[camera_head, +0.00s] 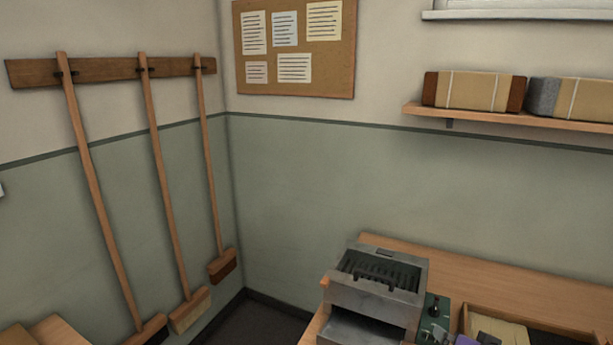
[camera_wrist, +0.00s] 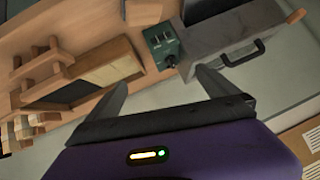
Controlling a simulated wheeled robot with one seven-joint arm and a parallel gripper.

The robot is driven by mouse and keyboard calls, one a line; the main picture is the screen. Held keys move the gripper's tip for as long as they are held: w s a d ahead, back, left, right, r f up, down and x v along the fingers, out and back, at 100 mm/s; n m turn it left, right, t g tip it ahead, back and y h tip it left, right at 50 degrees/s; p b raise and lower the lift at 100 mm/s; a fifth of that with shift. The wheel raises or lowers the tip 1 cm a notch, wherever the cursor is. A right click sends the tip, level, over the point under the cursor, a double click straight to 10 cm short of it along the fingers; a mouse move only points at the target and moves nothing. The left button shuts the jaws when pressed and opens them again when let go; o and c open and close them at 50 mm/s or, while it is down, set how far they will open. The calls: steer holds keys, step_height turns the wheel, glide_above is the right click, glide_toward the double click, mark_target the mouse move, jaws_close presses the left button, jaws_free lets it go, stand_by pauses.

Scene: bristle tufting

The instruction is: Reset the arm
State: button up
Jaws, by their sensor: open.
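My gripper shows in the wrist view (camera_wrist: 160,77), with its two grey fingers spread apart and nothing between them. Its purple body with a small indicator light fills the bottom of that view. In the head view, part of the purple gripper (camera_head: 487,339) shows at the bottom edge, in front of the wooden tray. The gripper hangs over the workbench (camera_head: 450,265), apart from the things on it as far as I can see. The rest of my arm is out of view.
A grey metal machine (camera_head: 378,295) with a slotted top stands on the bench beside a green control box (camera_head: 433,308). A wooden tray (camera_head: 560,333) lies to the right. Several wooden pieces (camera_wrist: 40,75) show in the wrist view. Brooms (camera_head: 165,190) hang on the left wall.

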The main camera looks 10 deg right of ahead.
steer(key=s+a+r+n+t+y+b, duration=0.1)
steer(key=s+a+r+n+t, duration=0.2)
steer(key=s+a, duration=0.8)
steer(key=s+a+r+n+t+b, duration=0.15)
steer(key=s+a+t, duration=0.4)
steer(key=s, duration=0.85)
steer(key=s+a+f+n+g+y, duration=0.1)
steer(key=s+a, duration=0.4)
steer(key=s, duration=1)
steer(key=shift+a+f+n+g+y, duration=0.15)
steer(key=shift+n+g+y, duration=0.75)
steer(key=shift+n+g, duration=0.2)
